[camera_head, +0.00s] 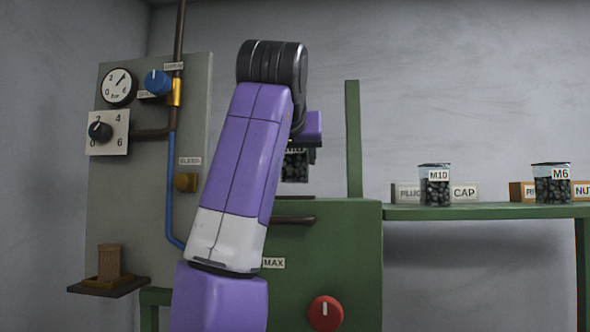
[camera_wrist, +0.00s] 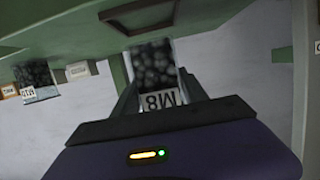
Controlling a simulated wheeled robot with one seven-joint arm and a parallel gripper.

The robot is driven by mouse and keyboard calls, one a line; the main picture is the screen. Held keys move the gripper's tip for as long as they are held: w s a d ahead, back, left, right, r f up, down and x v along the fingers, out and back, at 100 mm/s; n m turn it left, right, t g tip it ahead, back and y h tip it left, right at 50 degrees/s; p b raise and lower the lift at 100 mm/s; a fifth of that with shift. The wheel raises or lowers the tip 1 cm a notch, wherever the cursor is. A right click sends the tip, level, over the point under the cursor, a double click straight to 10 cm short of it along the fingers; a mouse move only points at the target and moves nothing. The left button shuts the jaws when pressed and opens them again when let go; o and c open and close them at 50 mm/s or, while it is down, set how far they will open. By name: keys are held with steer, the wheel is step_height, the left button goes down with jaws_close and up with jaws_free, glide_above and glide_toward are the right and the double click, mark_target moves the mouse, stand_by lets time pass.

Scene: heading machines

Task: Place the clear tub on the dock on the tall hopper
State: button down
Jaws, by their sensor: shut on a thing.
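My gripper (camera_wrist: 157,88) is shut on a clear tub (camera_wrist: 153,62) full of dark pieces, with an M8 label facing the wrist camera. In the head view the tub (camera_head: 295,167) shows partly behind my purple arm, above the green machine body (camera_head: 345,240). It appears apart from the green top, though depth is hard to judge. The green body has a MAX label and a red knob (camera_head: 325,312); I take it to be the hopper. My gripper is mostly hidden by my arm in the head view. I cannot make out the dock clearly.
A green post (camera_head: 353,140) rises just right of the held tub. A green shelf (camera_head: 500,211) at right carries tubs marked M10 (camera_head: 434,187) and M6 (camera_head: 552,186), with label blocks. A grey panel (camera_head: 130,190) with gauge, knobs and pipes stands left.

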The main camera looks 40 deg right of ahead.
mark_target(293, 166)
steer(key=shift+f, duration=1.45)
steer(key=shift+f, duration=0.1)
steer(key=c, duration=0.6)
jaws_free()
steer(key=shift+a, duration=0.1)
steer(key=b+v, duration=0.4)
steer(key=v, duration=0.8)
